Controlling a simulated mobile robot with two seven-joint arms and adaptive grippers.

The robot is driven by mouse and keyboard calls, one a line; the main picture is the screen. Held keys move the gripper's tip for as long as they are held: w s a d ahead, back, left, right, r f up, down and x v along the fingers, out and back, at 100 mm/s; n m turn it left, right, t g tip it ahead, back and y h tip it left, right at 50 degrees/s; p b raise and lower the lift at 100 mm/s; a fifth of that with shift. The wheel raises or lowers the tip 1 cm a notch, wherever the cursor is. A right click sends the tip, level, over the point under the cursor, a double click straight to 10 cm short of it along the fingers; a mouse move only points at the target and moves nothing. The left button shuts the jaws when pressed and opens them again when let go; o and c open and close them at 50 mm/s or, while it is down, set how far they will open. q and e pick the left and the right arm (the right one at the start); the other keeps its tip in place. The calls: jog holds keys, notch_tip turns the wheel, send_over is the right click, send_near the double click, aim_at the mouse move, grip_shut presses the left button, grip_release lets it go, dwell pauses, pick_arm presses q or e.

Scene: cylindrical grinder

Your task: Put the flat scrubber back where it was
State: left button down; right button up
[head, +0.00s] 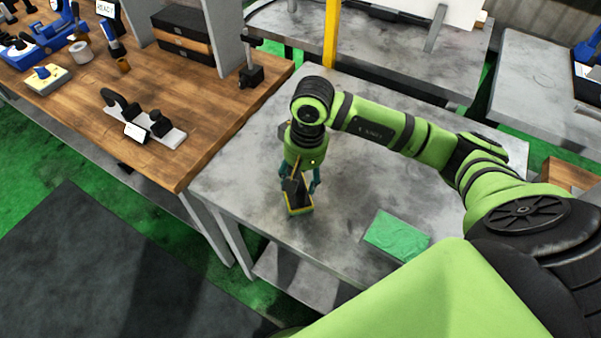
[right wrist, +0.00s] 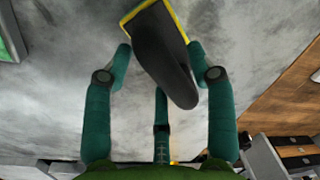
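The flat scrubber (head: 299,207), with a black top and handle and a yellow edge, is at the near left of the grey table, under my right gripper (head: 299,180). In the right wrist view the scrubber (right wrist: 163,55) shows between the fingers, its dark handle pointing toward the camera. My right gripper (right wrist: 160,60) has its fingers spread around the handle. A small gap shows on the left side; the right finger is very near or touching. Whether the scrubber rests on the table is hard to tell. My left gripper is not in view.
The grey table (head: 345,215) carries a green sheet (head: 398,235) to the right of the scrubber. A wooden bench (head: 205,110) with tools and a holder (head: 145,122) stands at the left. A yellow post (head: 331,35) rises behind. The table between scrubber and green sheet is clear.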

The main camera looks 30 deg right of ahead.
jog(key=shift+d+r+b, duration=0.1)
jog(key=shift+r+b, duration=0.2)
jog(key=shift+r, duration=0.3)
notch_tip(320, 180, up, 11)
jog(key=b, duration=0.3)
jog(key=shift+s+d, duration=0.2)
jog(key=shift+d, duration=0.25)
